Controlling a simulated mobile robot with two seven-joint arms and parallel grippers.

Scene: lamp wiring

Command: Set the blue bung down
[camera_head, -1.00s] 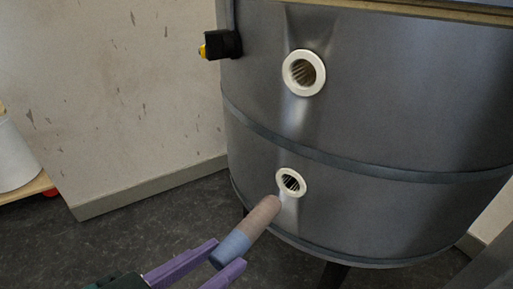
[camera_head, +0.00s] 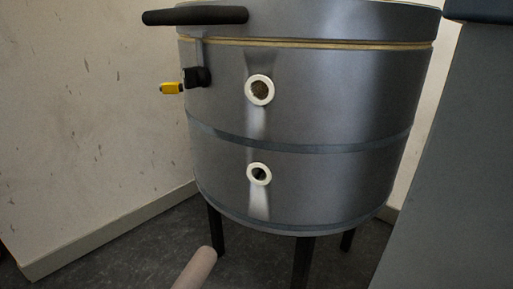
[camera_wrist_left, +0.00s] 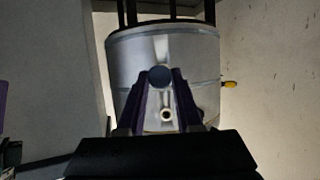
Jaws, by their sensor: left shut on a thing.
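The blue bung is a rod with a pinkish-brown front part (camera_head: 195,268), seen at the bottom edge of the head view. Its blue end (camera_wrist_left: 160,76) shows in the left wrist view between the purple fingers of my left gripper (camera_wrist_left: 160,85), which is shut on it. The bung is held in the air in front of the kiln, clear of its wall. My left gripper is outside the head view. A purple and green part (camera_wrist_left: 4,105) at the left edge of the wrist view looks like my right gripper; its jaws cannot be made out.
A grey metal kiln (camera_head: 330,105) stands on black legs, with an upper white-rimmed hole (camera_head: 259,90) and a lower one (camera_head: 259,174). A black handle (camera_head: 195,16) and yellow latch (camera_head: 171,88) stick out. A dark grey panel (camera_head: 460,160) is at right. Floor at lower left is bare.

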